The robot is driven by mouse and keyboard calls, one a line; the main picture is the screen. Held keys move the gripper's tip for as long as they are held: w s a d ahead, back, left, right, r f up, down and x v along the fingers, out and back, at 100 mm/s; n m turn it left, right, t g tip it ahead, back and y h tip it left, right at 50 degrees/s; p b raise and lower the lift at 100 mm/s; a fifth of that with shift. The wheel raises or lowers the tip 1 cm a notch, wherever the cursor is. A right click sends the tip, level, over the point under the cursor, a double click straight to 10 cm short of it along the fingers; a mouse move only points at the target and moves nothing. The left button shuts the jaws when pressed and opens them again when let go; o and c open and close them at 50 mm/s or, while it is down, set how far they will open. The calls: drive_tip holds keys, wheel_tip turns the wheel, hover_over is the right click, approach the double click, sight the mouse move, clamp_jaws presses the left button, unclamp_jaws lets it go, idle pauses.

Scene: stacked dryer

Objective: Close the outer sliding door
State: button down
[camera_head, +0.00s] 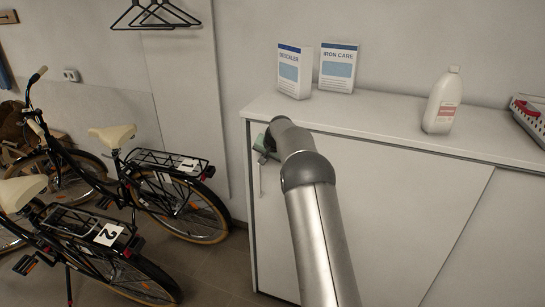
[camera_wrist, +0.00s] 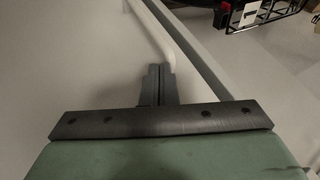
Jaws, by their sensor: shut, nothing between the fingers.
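The outer sliding door (camera_head: 400,215) is the white front panel of a low cabinet. Its left edge is close to the cabinet's left side, and a slanting edge line shows on the right. A thin pale vertical handle (camera_head: 260,182) is near the left edge; it also shows as a curved pale bar (camera_wrist: 152,30) in the wrist view. My gripper (camera_wrist: 158,70) is shut and empty, its fingertips close beside the handle's lower end in that view. I cannot tell whether they touch. In the head view my arm hides most of the gripper and part of the door.
Two bicycles (camera_head: 165,185) (camera_head: 85,240) are on the left. Some floor shows between the bicycles and the cabinet.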

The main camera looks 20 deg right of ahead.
drive_tip(key=shift+w+a, duration=0.55)
drive_tip(key=shift+a, duration=0.05)
drive_tip(key=shift+a+r, duration=0.1)
drive_tip(key=s+d+r+b, duration=0.3)
drive_tip(key=s+d+r, duration=0.1)
drive_tip(key=s+r, duration=0.45)
drive_tip(key=s+a+n+g, duration=0.2)
drive_tip(key=s+a, duration=0.4)
drive_tip(key=s, duration=0.6)
drive_tip(key=s+a+n+g, duration=0.15)
drive_tip(key=s+a, duration=0.45)
drive_tip(key=s, duration=0.6)
drive_tip(key=s+a+f+n+g, duration=0.1)
drive_tip(key=s+f, duration=0.1)
drive_tip(key=s, duration=0.6)
drive_tip(key=s+a+f+n, duration=0.1)
drive_tip(key=s+f, duration=0.2)
drive_tip(key=s, duration=0.6)
drive_tip(key=s+a+f+n+g+h, duration=0.1)
drive_tip(key=s+f+n, duration=0.1)
drive_tip(key=s, duration=0.6)
drive_tip(key=shift+s+f+g, duration=0.2)
drive_tip(key=shift+f+g, duration=0.15)
drive_tip(key=shift+f, duration=0.3)
